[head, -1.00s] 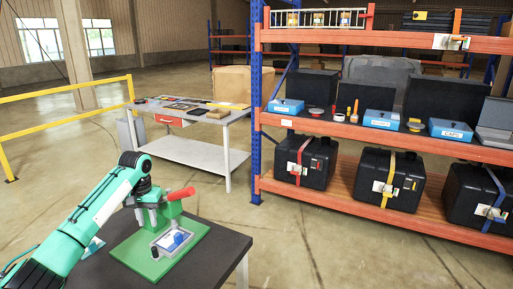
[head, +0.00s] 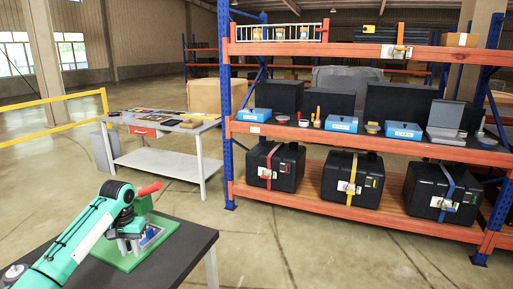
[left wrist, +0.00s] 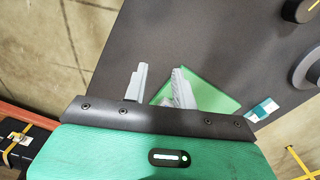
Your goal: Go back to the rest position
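My left arm reaches in from the left in the head view. Its gripper (head: 128,240) hangs over the dark table beside the green fixture, partly hidden by the wrist. In the left wrist view the two grey fingers of my left gripper (left wrist: 160,72) stand apart with nothing visible between them. The green base plate (head: 118,258) carries a press with a red handle (head: 149,189). A corner of the plate (left wrist: 212,97) shows just beyond the fingers. My right gripper is in neither view.
The dark table (head: 178,262) lies under my left arm. A grey workbench (head: 180,166) with tools stands behind it. An orange and blue rack (head: 330,143) holds blue boxes and black cases with coloured straps. Open concrete floor (head: 300,245) lies in front of the rack.

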